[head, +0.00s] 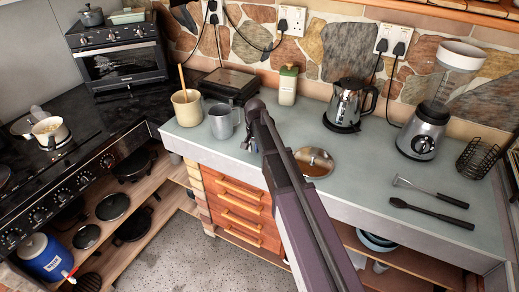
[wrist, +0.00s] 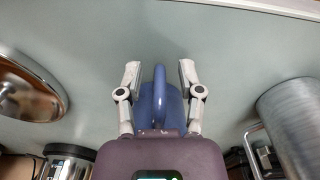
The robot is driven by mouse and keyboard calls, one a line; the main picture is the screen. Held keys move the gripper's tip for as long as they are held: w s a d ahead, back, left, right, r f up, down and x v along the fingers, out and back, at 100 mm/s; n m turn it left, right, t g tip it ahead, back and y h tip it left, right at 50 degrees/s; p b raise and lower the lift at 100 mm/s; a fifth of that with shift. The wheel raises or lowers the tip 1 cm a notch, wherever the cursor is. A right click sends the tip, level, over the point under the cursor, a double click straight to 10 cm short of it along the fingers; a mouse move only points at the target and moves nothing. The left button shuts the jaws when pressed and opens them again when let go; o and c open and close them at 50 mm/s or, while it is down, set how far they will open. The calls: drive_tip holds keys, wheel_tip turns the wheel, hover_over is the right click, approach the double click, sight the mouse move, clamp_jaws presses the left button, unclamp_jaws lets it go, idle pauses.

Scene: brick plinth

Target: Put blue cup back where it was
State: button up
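The blue cup (wrist: 172,105) shows in the wrist view, directly in front of my gripper (wrist: 159,73), with its handle standing between the two fingers. The fingers are spread wide, one on each side of the handle, with gaps visible. I cannot tell whether either finger touches the cup body. In the head view my arm hides the cup, above the grey-green counter (head: 345,165). I cannot tell whether the cup's base rests on the counter.
A grey mug (head: 221,122) and a beige cup (head: 187,107) with a wooden spoon stand left of my arm. A round steel pan (head: 314,161) lies just right.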

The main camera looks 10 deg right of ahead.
drive_tip(key=shift+r, duration=0.25)
wheel_tip(320, 180, up, 12)
drive_tip(key=p, duration=1.2)
drive_tip(key=shift+a+f, duration=0.1)
drive_tip(key=shift+s, duration=0.1)
idle(0.6)
drive_tip(key=s+d+n, duration=0.3)
drive_tip(key=s, duration=0.8)
drive_tip(key=s+d+n, duration=0.2)
drive_tip(key=s+d, duration=0.1)
drive_tip(key=s, duration=0.9)
drive_tip(key=shift+s+d+n, duration=0.2)
drive_tip(key=shift+d+n, duration=0.2)
